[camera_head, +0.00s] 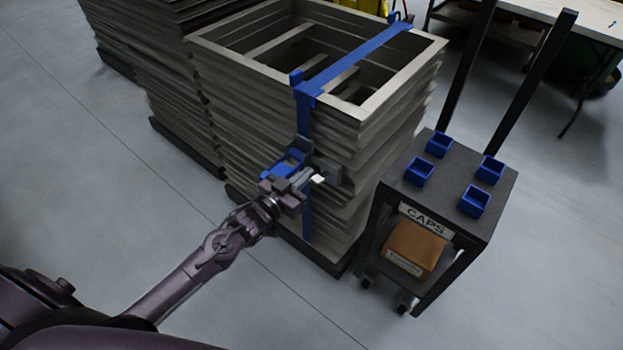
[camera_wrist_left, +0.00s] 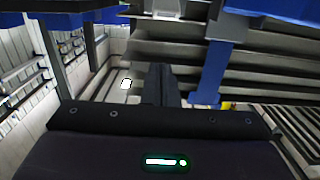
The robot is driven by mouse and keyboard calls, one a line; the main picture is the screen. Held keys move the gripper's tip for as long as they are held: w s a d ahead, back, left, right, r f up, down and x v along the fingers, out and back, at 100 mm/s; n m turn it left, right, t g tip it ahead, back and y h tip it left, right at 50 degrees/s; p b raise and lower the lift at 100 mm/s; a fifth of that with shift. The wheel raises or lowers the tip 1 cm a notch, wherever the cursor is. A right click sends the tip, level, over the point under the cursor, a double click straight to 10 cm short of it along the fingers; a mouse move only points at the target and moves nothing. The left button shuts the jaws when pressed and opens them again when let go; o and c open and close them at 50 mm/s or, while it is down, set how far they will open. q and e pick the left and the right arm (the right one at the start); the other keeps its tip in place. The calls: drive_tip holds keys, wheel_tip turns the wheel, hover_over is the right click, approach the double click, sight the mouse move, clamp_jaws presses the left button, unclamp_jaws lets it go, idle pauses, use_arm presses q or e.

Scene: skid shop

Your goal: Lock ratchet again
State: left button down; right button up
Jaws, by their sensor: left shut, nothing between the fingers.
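A blue strap (camera_head: 352,58) runs over the top of a stack of grey frames (camera_head: 229,101) and down its front side. The ratchet (camera_head: 289,161), blue with grey parts, sits on the strap at the stack's front side. My left gripper (camera_head: 312,182) is at the ratchet, just below it, and is shut with nothing between its fingers. In the left wrist view the shut fingers (camera_wrist_left: 161,84) point toward the stack. The blue strap (camera_wrist_left: 210,73) hangs to their right there, and grey and blue ratchet parts show along the top edge. Whether the fingers touch the ratchet cannot be told. My right gripper is not in view.
A dark cart (camera_head: 447,190) with several blue caps on top and a brown box (camera_head: 414,246) on its lower shelf stands right of the stack. Another stack (camera_head: 166,76) stands behind left. A table (camera_head: 570,14) is at the upper right. The floor at left is clear.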

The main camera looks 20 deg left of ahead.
sight(312, 181)
use_arm(q)
drive_tip(key=x, duration=0.3)
drive_tip(key=shift+w+d, duration=0.15)
drive_tip(key=shift+w, duration=0.25)
wheel_tip(312, 181, down, 2)
drive_tip(key=shift+f, duration=0.15)
drive_tip(key=shift+s+f, duration=0.45)
drive_tip(key=shift+f, duration=0.35)
